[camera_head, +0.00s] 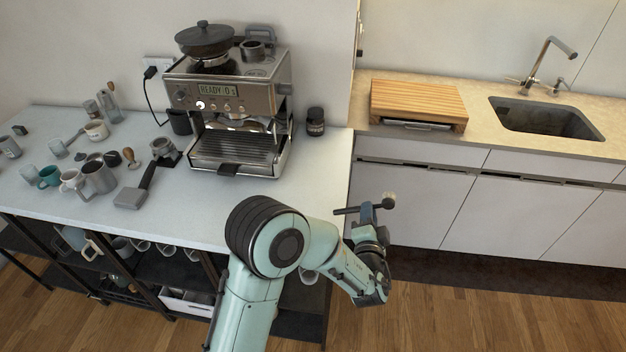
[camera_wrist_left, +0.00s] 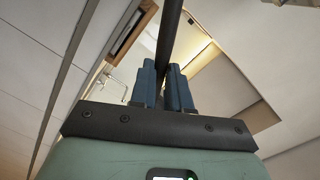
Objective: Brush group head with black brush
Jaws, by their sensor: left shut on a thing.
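My left gripper (camera_head: 367,210) is shut on a thin dark stick, which looks like the handle of the black brush (camera_head: 346,211). It holds the stick roughly level, to the right of the table's front right corner. A small pale tip shows at the stick's right end. In the left wrist view the stick (camera_wrist_left: 168,38) runs up between the two blue fingers of the gripper (camera_wrist_left: 163,72). The espresso machine (camera_head: 237,105) stands at the back of the white table, well away from the gripper. Its group head (camera_head: 242,124) sits under the front panel, partly shadowed. My right gripper is out of view.
A dark jar (camera_head: 315,121) stands right of the machine. The table's front right is clear. A counter with a wooden board (camera_head: 418,99) and sink (camera_head: 545,117) lies right.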

